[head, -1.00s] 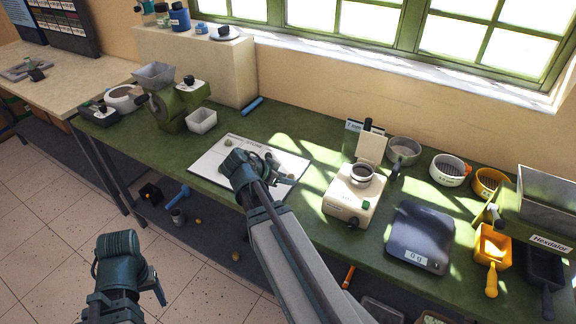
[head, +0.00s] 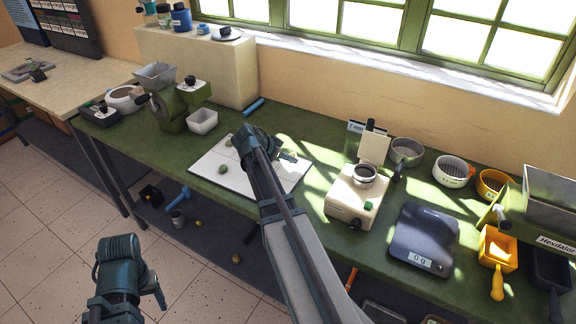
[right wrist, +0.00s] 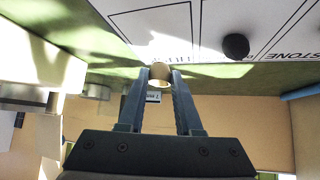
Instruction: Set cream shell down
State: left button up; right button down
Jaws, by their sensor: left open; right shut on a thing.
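My right gripper (right wrist: 160,80) is shut on the cream shell (right wrist: 160,72), a small pale rounded piece between the fingertips in the right wrist view. In the head view my right gripper (head: 287,157) is over the right part of the white sorting mat (head: 205,179); the shell cannot be made out there. The mat shows in the right wrist view (right wrist: 210,20) with printed cells, one marked STONE. A dark round piece (right wrist: 236,46) lies on it. In the head view a greenish piece (head: 222,169) lies on the mat. My left gripper (head: 160,290) is open and empty, off the bench.
A cream device (head: 352,198) stands right of the mat, with a dark scale (head: 424,238) beyond it. A white tub (head: 203,121) and a green grinder (head: 168,110) stand to the left. A blue cylinder (head: 254,106) lies behind the mat. Several small pieces lie below the bench.

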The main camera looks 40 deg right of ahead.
pick_arm(q)
jog(key=shift+f+b, duration=0.95)
jog(key=shift+f, duration=0.55)
pick_arm(e)
jog(key=shift+f, duration=1.5)
jog(key=shift+f, duration=0.15)
pick_arm(q)
jog(key=shift+f, duration=0.1)
pick_arm(e)
jog(key=c, duration=0.6)
grip_release()
jog(key=shift+r, duration=0.3)
pick_arm(q)
notch_tip(320, 180, up, 9)
jog(key=p, duration=0.8)
jog(key=shift+p, duration=0.3)
pick_arm(e)
jog(key=v, duration=1.2)
jog(key=shift+f, duration=0.1)
